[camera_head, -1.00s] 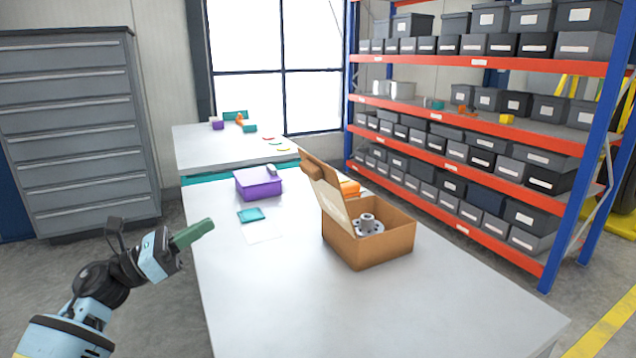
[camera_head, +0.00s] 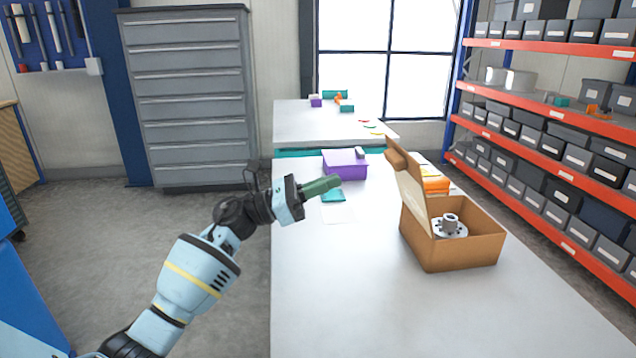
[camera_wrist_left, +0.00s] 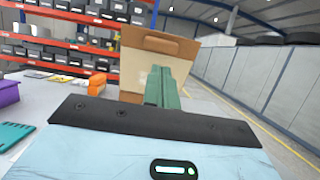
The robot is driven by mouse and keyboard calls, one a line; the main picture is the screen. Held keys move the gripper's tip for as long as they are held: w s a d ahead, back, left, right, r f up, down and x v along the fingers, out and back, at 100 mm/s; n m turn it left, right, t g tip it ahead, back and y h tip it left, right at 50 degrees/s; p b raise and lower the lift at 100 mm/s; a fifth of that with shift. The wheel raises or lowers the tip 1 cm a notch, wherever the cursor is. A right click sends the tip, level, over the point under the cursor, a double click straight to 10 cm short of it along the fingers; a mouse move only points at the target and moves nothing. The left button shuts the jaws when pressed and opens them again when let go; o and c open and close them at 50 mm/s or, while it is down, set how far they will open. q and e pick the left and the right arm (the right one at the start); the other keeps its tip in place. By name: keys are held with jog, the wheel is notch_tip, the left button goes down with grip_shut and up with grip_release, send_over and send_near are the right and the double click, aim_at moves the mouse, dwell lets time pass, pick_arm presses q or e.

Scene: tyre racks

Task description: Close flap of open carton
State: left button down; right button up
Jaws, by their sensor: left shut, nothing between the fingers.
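The open carton (camera_head: 465,255) is a brown box on the white table, right of centre in the head view. Its flap (camera_head: 412,190) stands up on the box's left side, tilted outward. A grey metal flanged part (camera_head: 450,226) sits inside. My left gripper (camera_head: 336,181) has green fingers, shut and empty, above the table's left part and apart from the flap. In the left wrist view the green fingers (camera_wrist_left: 166,88) point toward the flap (camera_wrist_left: 158,60), which stands behind them. My right gripper is in neither view.
A purple box (camera_head: 345,164), a teal item (camera_head: 333,196) and a paper sheet lie on the table (camera_head: 345,290) near my left gripper. An orange item (camera_head: 435,184) is behind the carton. The table's front half is clear. A storage rack (camera_head: 560,140) stands at the right.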

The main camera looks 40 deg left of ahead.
aim_at(388, 160)
pick_arm(q)
jog(key=p+x, duration=0.2)
jog(key=x, duration=0.6)
jog(key=shift+w+d+r, duration=0.2)
jog(key=shift+d, duration=0.05)
jog(key=shift+w+d, duration=0.35)
jog(key=shift+w, duration=0.05)
